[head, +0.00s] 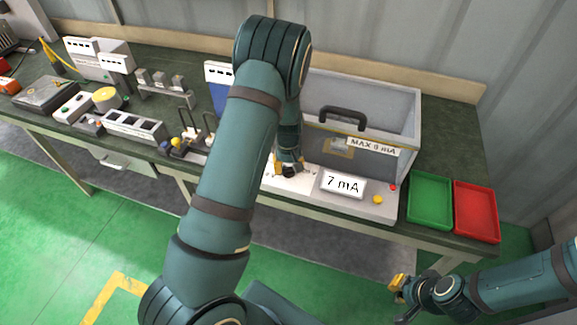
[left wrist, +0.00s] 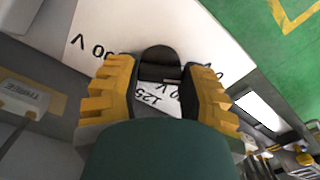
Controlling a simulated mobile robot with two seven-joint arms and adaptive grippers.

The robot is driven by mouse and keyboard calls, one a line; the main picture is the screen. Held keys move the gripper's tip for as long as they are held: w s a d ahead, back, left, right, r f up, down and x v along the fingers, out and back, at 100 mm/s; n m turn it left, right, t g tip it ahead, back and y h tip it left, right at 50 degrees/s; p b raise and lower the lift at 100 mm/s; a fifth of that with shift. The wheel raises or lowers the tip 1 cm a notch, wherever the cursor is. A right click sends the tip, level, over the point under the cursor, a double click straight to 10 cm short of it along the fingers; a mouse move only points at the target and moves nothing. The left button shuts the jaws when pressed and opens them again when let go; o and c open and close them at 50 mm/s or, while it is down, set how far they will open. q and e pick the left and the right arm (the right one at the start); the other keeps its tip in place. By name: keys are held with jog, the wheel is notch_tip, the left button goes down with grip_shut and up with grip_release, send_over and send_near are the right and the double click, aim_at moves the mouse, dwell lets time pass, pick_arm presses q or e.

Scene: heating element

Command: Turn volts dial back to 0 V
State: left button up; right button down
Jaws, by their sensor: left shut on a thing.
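The black volts dial (left wrist: 160,62) shows in the left wrist view, on a white panel with printed volt marks, partly cut off in sight. My left gripper (left wrist: 165,85) is shut on the dial, with one yellow finger on each side of it. In the head view my left gripper (head: 289,170) is at the front panel of the grey test box (head: 395,105), and my arm hides much around it. The display (head: 343,185) reads 7 mA. My right gripper (head: 398,288) hangs off the bench at the lower right; its finger gap is too small to tell.
A green tray (head: 430,201) and a red tray (head: 475,211) sit at the bench's right end. A yellow button (head: 377,199) and a red one (head: 393,187) are on the panel. A MAX 8 mA label (head: 373,147) is on the box. Several instruments stand on the left.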

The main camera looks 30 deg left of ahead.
aim_at(288, 168)
pick_arm(q)
jog(key=shift+s+f+n, duration=0.1)
jog(key=shift+n, duration=0.2)
dwell(0.4)
jog(key=o, duration=1.2)
notch_tip(288, 168, up, 12)
